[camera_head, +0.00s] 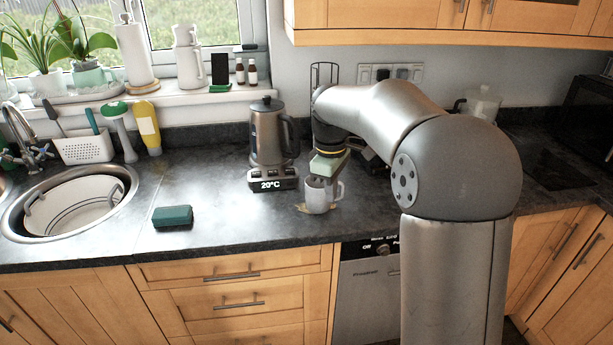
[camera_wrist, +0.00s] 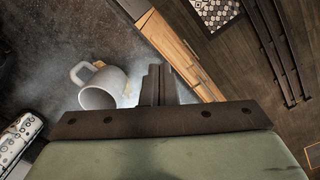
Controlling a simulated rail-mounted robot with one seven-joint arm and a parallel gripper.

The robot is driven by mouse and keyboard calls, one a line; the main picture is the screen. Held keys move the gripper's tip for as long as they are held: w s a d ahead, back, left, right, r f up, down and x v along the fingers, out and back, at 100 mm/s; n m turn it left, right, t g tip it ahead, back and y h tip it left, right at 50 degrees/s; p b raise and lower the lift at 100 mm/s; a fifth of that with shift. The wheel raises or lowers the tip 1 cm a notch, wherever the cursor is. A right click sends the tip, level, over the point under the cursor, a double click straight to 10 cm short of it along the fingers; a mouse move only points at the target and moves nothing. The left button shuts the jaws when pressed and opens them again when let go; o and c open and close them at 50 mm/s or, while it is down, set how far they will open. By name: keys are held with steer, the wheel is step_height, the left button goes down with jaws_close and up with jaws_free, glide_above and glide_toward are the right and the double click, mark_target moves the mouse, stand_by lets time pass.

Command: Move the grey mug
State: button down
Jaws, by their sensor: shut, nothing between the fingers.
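The grey mug (camera_head: 318,196) stands upright on the dark worktop, in front of and to the right of the kettle, close to the counter's front edge. In the wrist view the mug (camera_wrist: 103,90) is left of the fingers, with its handle at the upper left and its open top partly in view. My gripper (camera_wrist: 158,84) is shut and empty, its fingers together beside the mug. In the head view my gripper (camera_head: 326,180) is just above or behind the mug; I cannot tell whether it touches it.
A kettle (camera_head: 268,135) on a base reading 20°C stands behind left of the mug. A brownish patch shows under the mug. The worktop between sponge and mug is clear.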

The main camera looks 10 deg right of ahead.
mark_target(311, 193)
steer(key=w+d+f+n+p, duration=0.15)
steer(key=w+n, duration=0.25)
steer(key=w, duration=0.4)
steer(key=w+f+n, duration=0.2)
steer(key=w+n, duration=0.1)
steer(key=w, duration=0.6)
steer(key=shift+y, duration=0.3)
step_height(311, 193, down, 10)
steer(key=shift+s+p, duration=0.15)
steer(key=shift+p, duration=0.55)
steer(key=a+p, duration=0.1)
steer(key=a, duration=0.2)
steer(key=shift+s+a+r, duration=0.1)
steer(key=shift+a, duration=0.4)
